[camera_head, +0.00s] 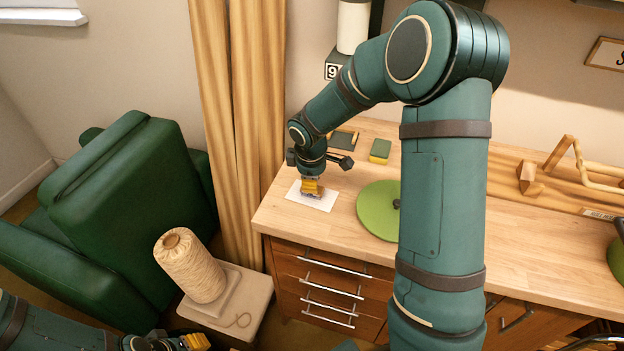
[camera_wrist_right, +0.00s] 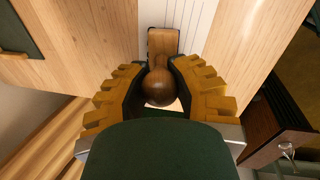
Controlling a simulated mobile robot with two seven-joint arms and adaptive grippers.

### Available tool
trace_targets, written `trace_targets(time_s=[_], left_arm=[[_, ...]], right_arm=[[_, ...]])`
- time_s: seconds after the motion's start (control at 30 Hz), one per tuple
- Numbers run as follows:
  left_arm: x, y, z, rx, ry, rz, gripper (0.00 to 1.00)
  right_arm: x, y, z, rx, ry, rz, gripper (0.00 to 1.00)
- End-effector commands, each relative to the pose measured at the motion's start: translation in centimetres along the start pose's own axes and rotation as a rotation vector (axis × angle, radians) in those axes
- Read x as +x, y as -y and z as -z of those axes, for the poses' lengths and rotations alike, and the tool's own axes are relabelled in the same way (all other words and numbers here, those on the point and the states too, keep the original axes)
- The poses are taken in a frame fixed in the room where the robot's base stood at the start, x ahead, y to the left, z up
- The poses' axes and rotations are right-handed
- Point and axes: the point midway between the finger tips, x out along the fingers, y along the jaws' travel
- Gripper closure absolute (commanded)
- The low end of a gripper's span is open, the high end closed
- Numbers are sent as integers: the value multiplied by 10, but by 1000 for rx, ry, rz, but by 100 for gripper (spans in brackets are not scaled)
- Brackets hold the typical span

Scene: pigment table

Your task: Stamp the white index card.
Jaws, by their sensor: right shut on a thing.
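The white index card (camera_head: 297,193) lies on the wooden worktop near its left front corner. My right gripper (camera_head: 313,188) is directly over it, pointing down. In the right wrist view the gripper (camera_wrist_right: 159,82) is shut on the round dark knob of a wooden stamp (camera_wrist_right: 163,43). The stamp's block is over the lined card (camera_wrist_right: 188,22); whether it touches the card is hidden. Any print under the block is hidden too. My left gripper (camera_head: 172,342) is low at the bottom left edge, partly cut off, away from the worktop.
A dark flat pad (camera_head: 343,138) and a green-and-yellow block (camera_head: 380,150) lie behind the card. A green round mat (camera_head: 374,212) is to its right, partly behind my arm. A wooden rack (camera_head: 560,165) stands farther right. A twine spool (camera_head: 190,265) stands on a stool beside the drawers.

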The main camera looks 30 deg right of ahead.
Motion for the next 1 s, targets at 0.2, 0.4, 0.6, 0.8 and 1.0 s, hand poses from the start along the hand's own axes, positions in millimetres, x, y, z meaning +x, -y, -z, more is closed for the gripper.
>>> trace_targets(time_s=[0.2,0.4,0.6,0.8,1.0], left_arm=[[-14,-5,2,0,0,0,55],[-24,-9,3,0,0,0,55],[-34,-13,4,0,0,0,55],[-44,-17,5,0,0,0,55],[-46,-18,5,0,0,0,55]], right_arm=[[-19,-4,0,0,-1,-1,100],[-33,-7,0,0,-1,-2,100],[-48,-9,0,-1,-2,-2,100],[-62,-12,0,-1,-1,-2,100],[-65,-12,0,-1,-1,-1,100]])
